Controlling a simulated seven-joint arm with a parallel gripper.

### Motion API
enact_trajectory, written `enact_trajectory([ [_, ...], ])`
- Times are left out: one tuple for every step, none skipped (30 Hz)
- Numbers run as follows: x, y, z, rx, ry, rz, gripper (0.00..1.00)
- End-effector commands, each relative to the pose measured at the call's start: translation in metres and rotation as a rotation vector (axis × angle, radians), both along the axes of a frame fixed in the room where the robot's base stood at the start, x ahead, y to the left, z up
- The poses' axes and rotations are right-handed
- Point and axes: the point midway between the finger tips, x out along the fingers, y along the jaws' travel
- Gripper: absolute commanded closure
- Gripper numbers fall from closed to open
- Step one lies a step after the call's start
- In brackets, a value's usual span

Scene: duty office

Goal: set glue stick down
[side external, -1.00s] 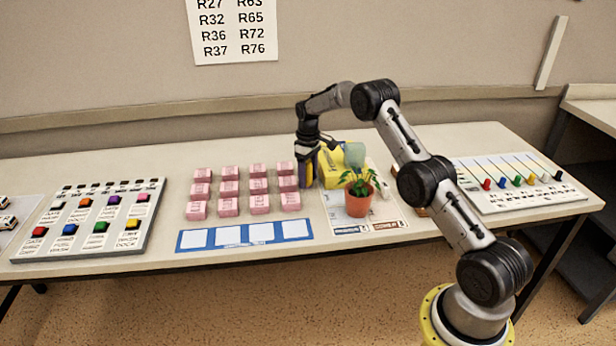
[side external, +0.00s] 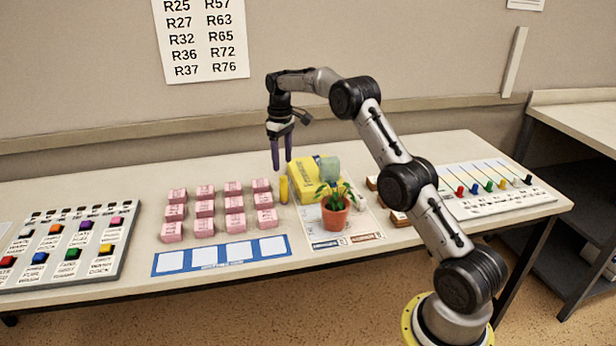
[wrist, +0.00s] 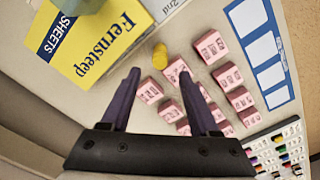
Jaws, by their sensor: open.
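The glue stick (side external: 284,190) is a small yellow cylinder standing upright on the table, between the pink blocks and the yellow box. It also shows from above in the wrist view (wrist: 160,56), just beyond the fingertips. My gripper (side external: 282,165) is open and empty, raised above the glue stick and apart from it. Its two dark purple fingers (wrist: 160,74) are spread wide in the wrist view.
Several pink blocks (side external: 234,204) stand in rows left of the glue stick. A yellow box (side external: 300,184) lies close on its right, with a potted plant (side external: 335,213) in front. A blue-framed strip (side external: 221,257) lies nearer the front edge.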

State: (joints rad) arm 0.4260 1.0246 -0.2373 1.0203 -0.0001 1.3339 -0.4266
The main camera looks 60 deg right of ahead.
Motion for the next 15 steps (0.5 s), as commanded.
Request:
enact_trajectory([
  [0.0, 0.001, 0.002, -0.001, -0.001, 0.0, 0.38],
  [0.0, 0.002, 0.004, -0.001, -0.003, 0.001, 0.38],
  [-0.001, 0.004, 0.008, -0.003, -0.007, 0.001, 0.38],
  [-0.002, 0.007, 0.013, -0.005, -0.011, 0.002, 0.38],
  [-0.004, 0.011, 0.02, -0.007, -0.017, 0.002, 0.38],
  [-0.006, 0.018, 0.03, -0.012, -0.028, 0.002, 0.38],
  [-0.009, 0.024, 0.04, -0.015, -0.037, 0.003, 0.38],
  [-0.013, 0.031, 0.05, -0.018, -0.045, 0.004, 0.38],
  [-0.019, 0.041, 0.064, -0.023, -0.06, 0.004, 0.38],
  [-0.024, 0.049, 0.074, -0.027, -0.072, 0.004, 0.38],
  [-0.031, 0.058, 0.085, -0.03, -0.081, 0.005, 0.38],
  [-0.039, 0.069, 0.097, -0.034, -0.096, 0.004, 0.38],
  [-0.046, 0.077, 0.106, -0.037, -0.107, 0.004, 0.38],
  [-0.054, 0.085, 0.115, -0.039, -0.118, 0.005, 0.38],
  [-0.064, 0.096, 0.126, -0.042, -0.133, 0.004, 0.38],
])
